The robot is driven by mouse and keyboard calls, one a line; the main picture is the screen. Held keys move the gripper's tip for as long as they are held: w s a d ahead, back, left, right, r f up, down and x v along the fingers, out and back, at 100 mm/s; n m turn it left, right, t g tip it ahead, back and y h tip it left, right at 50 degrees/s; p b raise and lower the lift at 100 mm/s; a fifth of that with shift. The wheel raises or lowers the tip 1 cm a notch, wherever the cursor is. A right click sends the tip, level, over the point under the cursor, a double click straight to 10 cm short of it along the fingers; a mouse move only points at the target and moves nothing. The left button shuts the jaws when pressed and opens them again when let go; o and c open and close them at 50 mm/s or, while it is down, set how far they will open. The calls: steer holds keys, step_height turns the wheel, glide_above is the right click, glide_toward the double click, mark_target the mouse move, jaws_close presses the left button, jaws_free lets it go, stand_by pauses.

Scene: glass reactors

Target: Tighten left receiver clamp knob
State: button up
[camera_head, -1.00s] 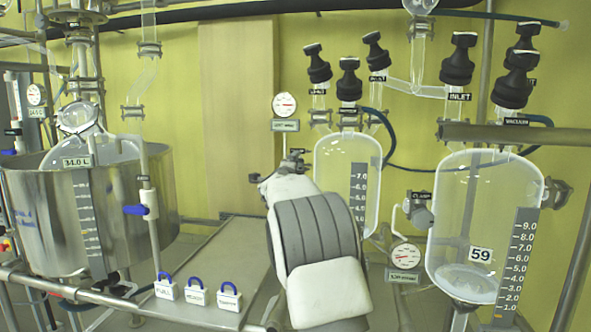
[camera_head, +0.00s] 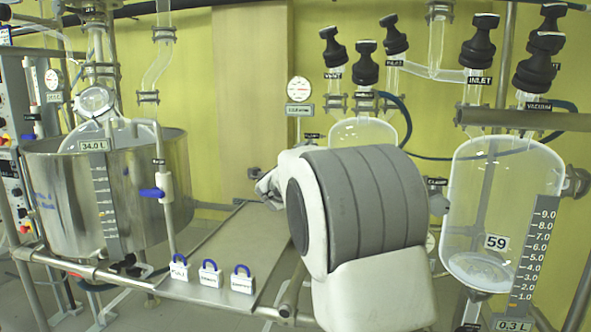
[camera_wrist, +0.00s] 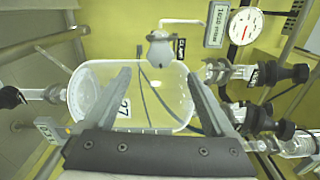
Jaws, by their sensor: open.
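The left receiver (camera_head: 362,132) is a clear glass vessel, and my arm hides most of it in the head view. In the wrist view the left receiver (camera_wrist: 88,97) lies sideways behind my fingers, with a "27" tag on it. Its clamp knob (camera_wrist: 160,52) is a pale grey, rounded knob on a bent pipe, beside a small label. The knob is ahead of the open gap between the fingertips, apart from both. My gripper (camera_wrist: 158,73) is open and empty. In the head view my arm hides the knob and nearly all of the gripper.
A dial gauge (camera_wrist: 244,25) is close to the knob. Black-knobbed valves (camera_wrist: 265,73) line the receiver's top end. The right receiver (camera_head: 490,215) stands right of my arm. A steel bath (camera_head: 65,195) and several padlocked tags (camera_head: 210,275) on a shelf are at left.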

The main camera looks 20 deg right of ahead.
steer(key=v, duration=0.7)
steer(key=shift+s, duration=0.15)
steer(key=s+a+f+n+g+y, duration=0.1)
steer(key=s+a+f+n+y, duration=0.1)
steer(key=s+a+n+y, duration=1)
steer(key=s+f+n+g+h, duration=0.1)
steer(key=s+f+n+g, duration=0.45)
steer(key=s, duration=0.75)
steer(key=s+f+n+g+h, duration=0.1)
steer(key=s+f+n+g, duration=0.2)
steer(key=s+f+n, duration=0.75)
step_height(320, 180, up, 24)
steer(key=s+m+p, duration=0.2)
steer(key=s+p, duration=0.1)
steer(key=p, duration=1.9)
